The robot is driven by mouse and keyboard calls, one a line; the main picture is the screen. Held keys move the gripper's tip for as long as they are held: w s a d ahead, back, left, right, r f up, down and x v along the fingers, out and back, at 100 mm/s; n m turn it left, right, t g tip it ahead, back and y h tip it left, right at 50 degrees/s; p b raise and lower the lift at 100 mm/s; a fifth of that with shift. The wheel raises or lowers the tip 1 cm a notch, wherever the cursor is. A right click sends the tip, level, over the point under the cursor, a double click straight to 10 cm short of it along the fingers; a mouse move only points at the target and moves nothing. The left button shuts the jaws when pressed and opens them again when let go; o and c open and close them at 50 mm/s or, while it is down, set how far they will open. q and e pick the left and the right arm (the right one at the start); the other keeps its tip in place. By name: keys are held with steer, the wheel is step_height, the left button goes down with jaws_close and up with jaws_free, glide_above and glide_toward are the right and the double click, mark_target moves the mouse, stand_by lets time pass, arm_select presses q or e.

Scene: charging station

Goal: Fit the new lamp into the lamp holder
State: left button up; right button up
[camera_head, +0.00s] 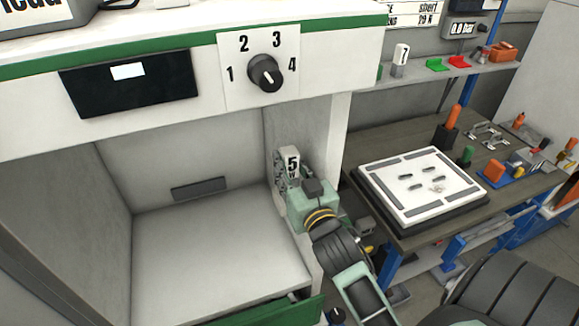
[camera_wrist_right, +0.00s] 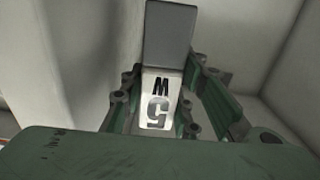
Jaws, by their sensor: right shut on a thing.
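A white block marked "5 W" (camera_head: 292,162), which I take to be the new lamp, is held at the right inner wall of the open bay. It also shows in the right wrist view (camera_wrist_right: 157,103), with the marking upside down. My right gripper (camera_head: 287,177) is shut on it, with a finger on each side in the wrist view. A plain grey block (camera_wrist_right: 168,28) shows beyond the marking there; I cannot tell whether it belongs to the lamp. I cannot make out the lamp holder. My left gripper is not in view.
The bay's pale floor (camera_head: 205,262) is clear, with a dark slot (camera_head: 199,188) on its back wall. A numbered dial (camera_head: 265,74) and dark display (camera_head: 130,84) sit above. A workbench (camera_head: 420,240) with a white board (camera_head: 422,187) and tools stands right.

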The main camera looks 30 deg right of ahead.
steer(key=shift+p, duration=0.6)
stand_by(1.1)
steer(key=shift+f+b, duration=1.45)
steer(key=shift+f, duration=0.6)
steer(key=o, duration=1.3)
steer(key=v, duration=1.2)
steer(key=shift+a+r, duration=0.1)
